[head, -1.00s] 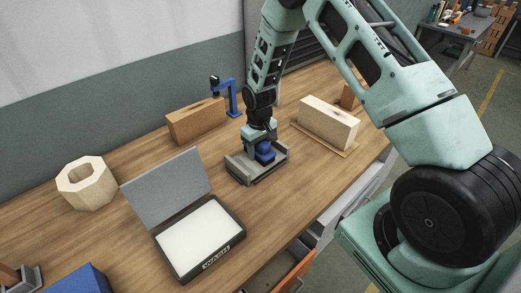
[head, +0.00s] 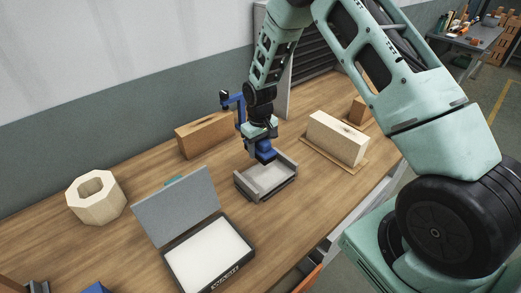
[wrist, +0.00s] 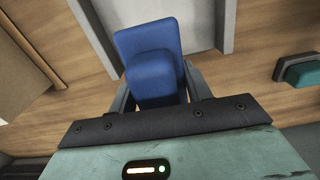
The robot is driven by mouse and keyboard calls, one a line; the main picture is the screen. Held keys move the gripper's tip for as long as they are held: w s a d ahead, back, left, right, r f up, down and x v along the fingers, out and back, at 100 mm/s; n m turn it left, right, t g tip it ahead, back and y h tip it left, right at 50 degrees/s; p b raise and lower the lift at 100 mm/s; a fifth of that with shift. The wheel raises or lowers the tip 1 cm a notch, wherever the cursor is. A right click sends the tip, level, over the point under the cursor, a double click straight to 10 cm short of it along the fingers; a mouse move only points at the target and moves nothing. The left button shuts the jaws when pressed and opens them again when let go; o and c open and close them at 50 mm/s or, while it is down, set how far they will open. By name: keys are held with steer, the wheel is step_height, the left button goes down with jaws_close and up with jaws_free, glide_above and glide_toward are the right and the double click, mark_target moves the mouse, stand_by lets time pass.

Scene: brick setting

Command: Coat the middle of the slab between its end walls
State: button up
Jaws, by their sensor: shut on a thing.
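A grey slab (head: 265,188) with raised end walls lies on the wooden table, below my gripper. My gripper (head: 262,146) is shut on a blue block-like tool (head: 266,155) and holds it above the slab's far part, apparently clear of the surface. In the wrist view the blue tool (wrist: 150,55) sits between the fingers, with the slab (wrist: 203,22) behind it. The tool's underside is hidden, and I cannot tell whether the slab's middle carries a coating. An open black box with a white pad (head: 208,258) stands left of the slab.
The box's grey lid (head: 177,207) stands raised. A wooden block (head: 205,134) and a blue stand (head: 239,108) are behind the slab; a pale block (head: 338,137) is to the right. A hollow wooden nut (head: 97,198) stands left. Bare table surrounds the slab.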

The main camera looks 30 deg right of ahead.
steer(key=shift+r+p, duration=0.6)
steer(key=shift+r, duration=0.75)
